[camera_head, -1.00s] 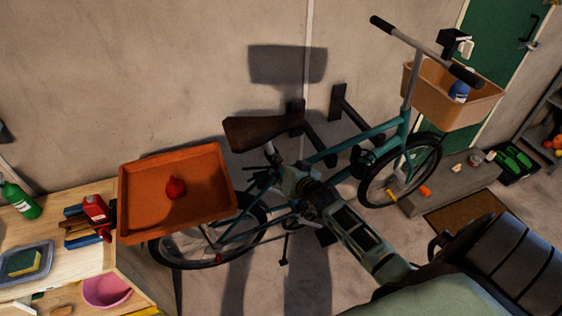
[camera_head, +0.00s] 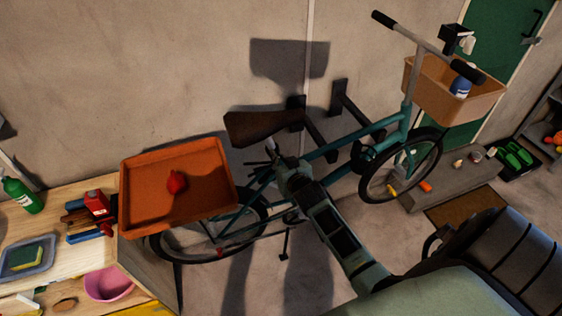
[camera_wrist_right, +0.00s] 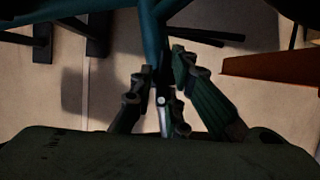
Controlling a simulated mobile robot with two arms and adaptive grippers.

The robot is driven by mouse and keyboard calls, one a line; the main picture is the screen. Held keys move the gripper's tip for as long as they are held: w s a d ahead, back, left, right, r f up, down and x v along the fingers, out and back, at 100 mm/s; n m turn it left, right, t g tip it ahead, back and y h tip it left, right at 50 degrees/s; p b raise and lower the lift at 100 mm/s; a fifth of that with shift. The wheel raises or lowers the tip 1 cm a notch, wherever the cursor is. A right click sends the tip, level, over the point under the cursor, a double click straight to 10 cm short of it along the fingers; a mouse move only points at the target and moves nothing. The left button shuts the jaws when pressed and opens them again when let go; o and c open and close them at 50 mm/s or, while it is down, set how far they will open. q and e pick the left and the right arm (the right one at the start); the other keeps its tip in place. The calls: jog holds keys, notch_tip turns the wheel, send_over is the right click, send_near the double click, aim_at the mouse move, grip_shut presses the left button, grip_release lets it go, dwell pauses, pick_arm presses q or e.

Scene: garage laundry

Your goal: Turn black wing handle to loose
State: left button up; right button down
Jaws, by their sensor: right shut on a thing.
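The teal bicycle (camera_head: 338,146) stands along the wall, with its brown saddle (camera_head: 262,128) above a silver seat post. My right gripper (camera_head: 272,164) is just below the saddle at the seat clamp, its arm coming in from the lower right. In the right wrist view my right gripper (camera_wrist_right: 160,90) has its fingers on either side of the dark part by the silver post, below a teal tube. It is shut on what appears to be the black wing handle, mostly hidden by the fingers; its turn angle cannot be told. My left gripper is not in view.
A tan basket (camera_head: 480,102) is at the bicycle's front.

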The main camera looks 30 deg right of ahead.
jog(key=shift+w+a+r, duration=0.1)
jog(key=shift+a+r, duration=0.1)
jog(key=c, duration=1.9)
grip_release()
jog(key=shift+a, duration=0.1)
jog(key=shift+o, duration=0.3)
jog(key=shift+a+f, duration=0.1)
jog(key=v, duration=1.2)
